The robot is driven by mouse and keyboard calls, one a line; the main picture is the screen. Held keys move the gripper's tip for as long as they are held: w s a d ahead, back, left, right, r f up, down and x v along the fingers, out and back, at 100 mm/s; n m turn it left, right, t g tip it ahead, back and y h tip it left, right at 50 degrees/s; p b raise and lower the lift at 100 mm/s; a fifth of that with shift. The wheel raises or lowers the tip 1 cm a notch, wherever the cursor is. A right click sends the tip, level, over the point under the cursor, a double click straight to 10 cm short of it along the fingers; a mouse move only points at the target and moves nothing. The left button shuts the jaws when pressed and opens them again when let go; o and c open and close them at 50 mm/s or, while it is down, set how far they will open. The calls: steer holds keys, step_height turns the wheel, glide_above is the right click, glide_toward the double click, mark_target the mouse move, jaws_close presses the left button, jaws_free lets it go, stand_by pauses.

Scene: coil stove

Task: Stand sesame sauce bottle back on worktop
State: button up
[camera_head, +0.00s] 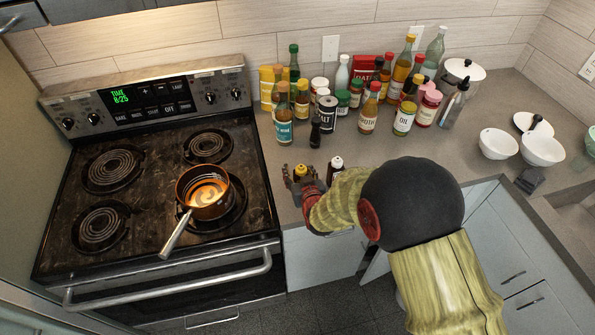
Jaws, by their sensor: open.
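My gripper (298,178) is low over the front edge of the grey worktop (270,165), just right of the stove. It is open. A small bottle with a yellow top (300,171) shows at its fingers; it seems upright and between or just behind them, and its lower part is hidden. A second bottle with a pale cap and dark red body (335,166) stands close to the right, partly hidden by my arm. No label can be read on either, so I cannot tell which is the sesame sauce bottle.
Several bottles, jars and cans crowd the back of the worktop, with a small dark bottle (315,132) at their front. A pan (203,192) with orange contents sits on the stove (150,230), its handle towards the front. White bowls (498,145) stand at the right.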

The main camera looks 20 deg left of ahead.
steer(key=shift+o, duration=0.2)
steer(key=shift+r, duration=0.15)
steer(key=shift+s+d+r, duration=0.1)
steer(key=shift+s+r, duration=0.1)
steer(key=shift+s, duration=0.05)
steer(key=p+v, duration=0.1)
steer(key=v, duration=1)
steer(key=shift+s+p, duration=0.2)
steer(key=shift+p, duration=0.15)
steer(key=shift+d, duration=0.1)
steer(key=s+d+r+m+g+h, duration=0.2)
steer(key=d+r+m+h, duration=0.15)
steer(key=d+r, duration=1.4)
steer(key=s+d+r+m+g+h, duration=0.1)
steer(key=s+d+r+g+h, duration=0.1)
steer(key=s+d, duration=0.5)
steer(key=s+d+r+m+g+h, duration=0.1)
steer(key=s+d+r, duration=0.2)
steer(key=s+d, duration=0.5)
steer(key=s, duration=0.4)
steer(key=shift+s+d+m+g+h, duration=0.35)
steer(key=shift+s+g, duration=0.05)
